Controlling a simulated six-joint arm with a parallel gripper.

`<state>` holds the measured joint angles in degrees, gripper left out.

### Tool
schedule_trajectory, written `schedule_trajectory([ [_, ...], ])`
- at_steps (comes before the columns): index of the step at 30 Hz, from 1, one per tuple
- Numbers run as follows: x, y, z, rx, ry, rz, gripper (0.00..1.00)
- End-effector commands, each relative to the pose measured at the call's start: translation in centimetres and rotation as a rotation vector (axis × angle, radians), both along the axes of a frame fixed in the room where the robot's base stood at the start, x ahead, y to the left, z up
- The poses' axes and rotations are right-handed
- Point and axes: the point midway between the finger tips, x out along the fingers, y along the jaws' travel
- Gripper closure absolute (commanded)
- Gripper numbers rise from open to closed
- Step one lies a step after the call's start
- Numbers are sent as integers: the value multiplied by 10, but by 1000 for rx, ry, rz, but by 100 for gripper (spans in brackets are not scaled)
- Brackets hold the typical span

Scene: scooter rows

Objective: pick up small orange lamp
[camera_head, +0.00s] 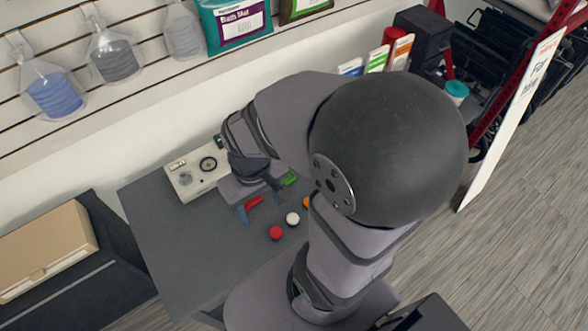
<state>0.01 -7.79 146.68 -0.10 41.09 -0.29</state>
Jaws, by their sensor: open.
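A small orange piece (307,202), which looks like the orange lamp, shows on the dark grey table (190,245). My arm partly hides it, so its full shape cannot be seen. My gripper (261,199) is open over the table, to the left of the orange piece and apart from it. Its fingers point toward the tabletop, near a red piece (254,202).
A red round piece (275,232) and a white one (292,218) lie just below the gripper in the picture. A green piece (290,177) is close to its right. A pale box with a dial (198,174) stands at the back. The table's front left is clear.

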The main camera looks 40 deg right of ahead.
Motion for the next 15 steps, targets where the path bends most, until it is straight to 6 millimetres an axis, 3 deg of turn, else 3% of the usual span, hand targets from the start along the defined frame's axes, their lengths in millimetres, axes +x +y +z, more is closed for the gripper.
schedule_trajectory([
  [5, 9, -10, -15, -2, -11, -41, 44],
  [8, 21, -26, -37, -6, -32, -99, 44],
  [15, 52, -93, -117, -27, -119, -313, 44],
])
